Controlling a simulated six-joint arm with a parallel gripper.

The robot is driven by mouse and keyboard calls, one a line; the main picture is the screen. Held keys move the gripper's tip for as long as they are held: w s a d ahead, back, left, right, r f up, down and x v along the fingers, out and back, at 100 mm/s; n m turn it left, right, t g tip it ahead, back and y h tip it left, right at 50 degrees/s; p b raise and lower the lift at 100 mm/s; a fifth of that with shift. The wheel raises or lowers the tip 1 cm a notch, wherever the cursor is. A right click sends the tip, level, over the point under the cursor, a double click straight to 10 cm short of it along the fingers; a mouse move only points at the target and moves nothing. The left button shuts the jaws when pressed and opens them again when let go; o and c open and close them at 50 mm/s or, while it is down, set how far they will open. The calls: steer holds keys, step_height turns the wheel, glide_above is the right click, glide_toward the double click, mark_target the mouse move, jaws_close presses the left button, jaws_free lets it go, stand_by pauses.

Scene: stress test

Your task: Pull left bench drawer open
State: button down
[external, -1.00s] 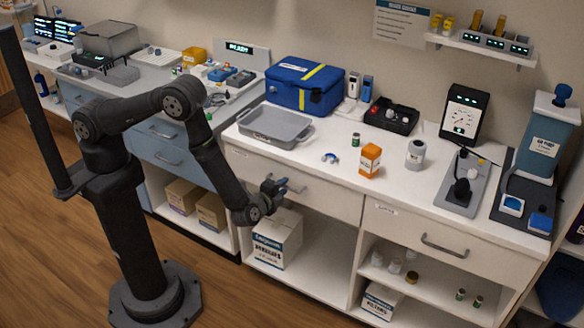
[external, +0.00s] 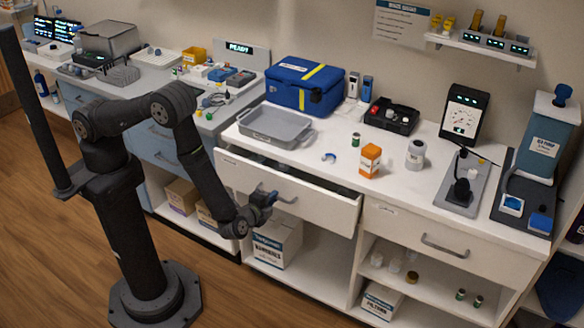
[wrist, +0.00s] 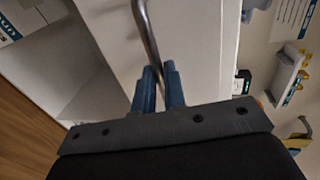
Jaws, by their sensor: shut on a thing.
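The left bench drawer (external: 315,203) has a white front that stands out from the bench, so it is partly open. A dark gap shows behind its top edge. My gripper (external: 275,195) is at the drawer's metal handle, in front of the drawer face. In the wrist view the blue fingers (wrist: 160,88) are shut on the handle (wrist: 146,32), one on each side of the bar. The drawer's inside is mostly hidden in the external view.
The right drawer (external: 425,240) is shut. A grey tray (external: 275,138), a blue cooler bag (external: 300,90) and an orange bottle (external: 370,160) stand on the worktop. A white box (external: 275,245) sits on the shelf below the open drawer. Floor in front is clear.

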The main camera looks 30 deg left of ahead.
steer(key=f+v, duration=0.2)
steer(key=v, duration=1)
steer(key=s+f+v, duration=0.1)
steer(key=f+v, duration=0.2)
steer(key=v, duration=1)
steer(key=shift+f, duration=0.15)
steer(key=c, duration=1.5)
jaws_free()
steer(key=v, duration=1.7)
steer(key=shift+s, duration=0.2)
steer(key=x, duration=1.7)
steer(key=shift+w, duration=0.3)
steer(key=shift+s, duration=0.1)
steer(key=v, duration=1.7)
steer(key=shift+s, duration=0.2)
